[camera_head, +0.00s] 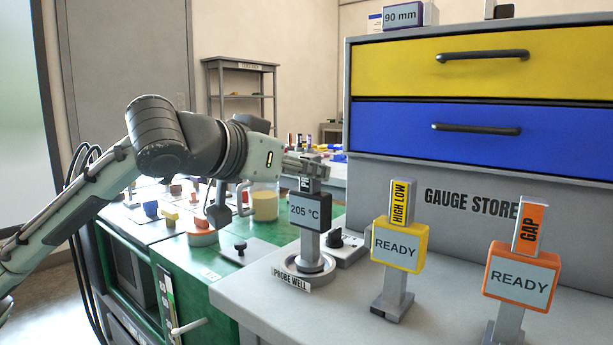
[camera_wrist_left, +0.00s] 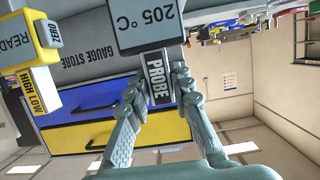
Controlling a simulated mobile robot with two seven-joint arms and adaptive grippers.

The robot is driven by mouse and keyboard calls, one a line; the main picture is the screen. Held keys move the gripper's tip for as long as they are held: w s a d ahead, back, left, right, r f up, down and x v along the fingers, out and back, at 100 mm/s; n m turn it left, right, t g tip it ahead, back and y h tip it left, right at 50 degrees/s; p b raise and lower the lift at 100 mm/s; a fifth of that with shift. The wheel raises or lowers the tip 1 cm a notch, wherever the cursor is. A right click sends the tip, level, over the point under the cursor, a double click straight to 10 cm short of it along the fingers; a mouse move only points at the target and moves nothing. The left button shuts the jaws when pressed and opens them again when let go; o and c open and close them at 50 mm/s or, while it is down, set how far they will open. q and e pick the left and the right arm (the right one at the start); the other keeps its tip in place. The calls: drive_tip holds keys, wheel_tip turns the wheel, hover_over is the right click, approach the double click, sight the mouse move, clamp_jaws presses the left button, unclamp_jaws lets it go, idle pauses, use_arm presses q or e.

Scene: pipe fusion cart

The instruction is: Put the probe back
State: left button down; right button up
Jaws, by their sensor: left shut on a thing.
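The probe (camera_head: 310,211) has a dark display box reading 205 °C, a grey stem and a grip labelled PROBE. It is upright, its stem reaching down into the ring of the probe well (camera_head: 290,274) on the grey bench. I cannot tell whether it is fully seated. My left gripper (camera_head: 308,168) comes in from the left and is shut on the probe's top grip. In the left wrist view the two fingers (camera_wrist_left: 160,78) clasp the PROBE grip from both sides, with the display (camera_wrist_left: 145,22) beyond them. My right gripper is not in view.
A yellow HIGH LOW gauge (camera_head: 399,244) and an orange GAP gauge (camera_head: 522,276) stand to the right. A black knob (camera_head: 335,238) sits just behind the probe. The gauge store drawers (camera_head: 480,128) rise behind. A jar (camera_head: 265,203) and small parts are on the green cart.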

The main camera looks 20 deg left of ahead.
use_arm(q)
drive_tip(key=shift+f, duration=0.2)
drive_tip(key=c, duration=1.3)
unclamp_jaws()
drive_tip(key=shift+c, duration=0.2)
drive_tip(key=shift+s+r, duration=0.1)
drive_tip(key=shift+r, duration=0.05)
drive_tip(key=v, duration=1.1)
drive_tip(key=shift+s, duration=0.4)
drive_tip(key=shift+a, duration=0.15)
